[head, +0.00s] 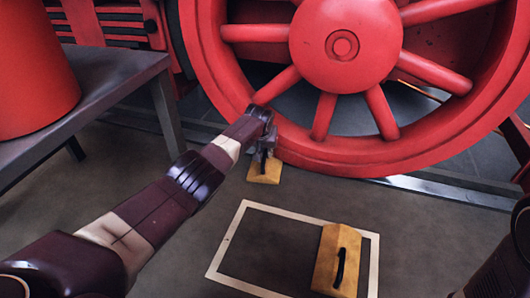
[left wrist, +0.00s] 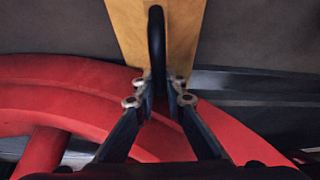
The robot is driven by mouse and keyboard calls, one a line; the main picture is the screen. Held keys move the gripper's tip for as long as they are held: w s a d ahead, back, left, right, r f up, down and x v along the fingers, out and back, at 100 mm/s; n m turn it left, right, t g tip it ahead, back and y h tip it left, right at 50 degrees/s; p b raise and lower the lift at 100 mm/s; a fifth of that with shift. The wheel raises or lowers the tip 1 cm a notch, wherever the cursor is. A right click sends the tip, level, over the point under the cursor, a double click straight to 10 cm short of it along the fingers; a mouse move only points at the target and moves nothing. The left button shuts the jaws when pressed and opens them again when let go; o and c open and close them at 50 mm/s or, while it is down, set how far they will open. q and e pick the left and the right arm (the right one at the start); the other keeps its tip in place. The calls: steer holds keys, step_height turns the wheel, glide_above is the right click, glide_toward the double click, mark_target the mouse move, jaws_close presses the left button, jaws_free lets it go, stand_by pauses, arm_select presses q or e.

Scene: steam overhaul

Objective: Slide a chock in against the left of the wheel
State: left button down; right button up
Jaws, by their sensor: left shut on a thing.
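The big red spoked wheel (head: 300,150) stands on a rail, and its rim also fills the lower part of the left wrist view (left wrist: 60,95). A yellow wooden chock (head: 264,174) with a black handle is at the lower left of the wheel, close to the rim. I cannot tell whether it touches the rim. My left gripper (head: 265,148) is shut on its handle (left wrist: 157,45), and the chock body (left wrist: 185,30) lies beyond the fingertips. A second yellow chock (head: 329,262) with a black handle lies on the floor. My right gripper is not in view.
A pale rectangular outline (head: 228,233) marks the floor, with the second chock at its right side. A grey bench (head: 110,80) with a red drum (head: 35,75) stands at left. The rail (head: 440,188) runs under the wheel. The floor between outline and wheel is clear.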

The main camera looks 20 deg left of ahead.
arm_select(q)
steer(key=shift+w+d+r, duration=0.35)
steer(key=shift+w+r, duration=0.15)
steer(key=shift+r, duration=0.05)
steer(key=c, duration=1.9)
jaws_free()
steer(key=shift+d, duration=0.15)
steer(key=shift+f, duration=0.15)
steer(key=shift+s+a+f, duration=0.15)
steer(key=shift+a, duration=0.05)
steer(key=shift+s+f, duration=0.15)
steer(key=o, duration=0.6)
steer(key=shift+a, duration=0.1)
steer(key=shift+o, duration=0.2)
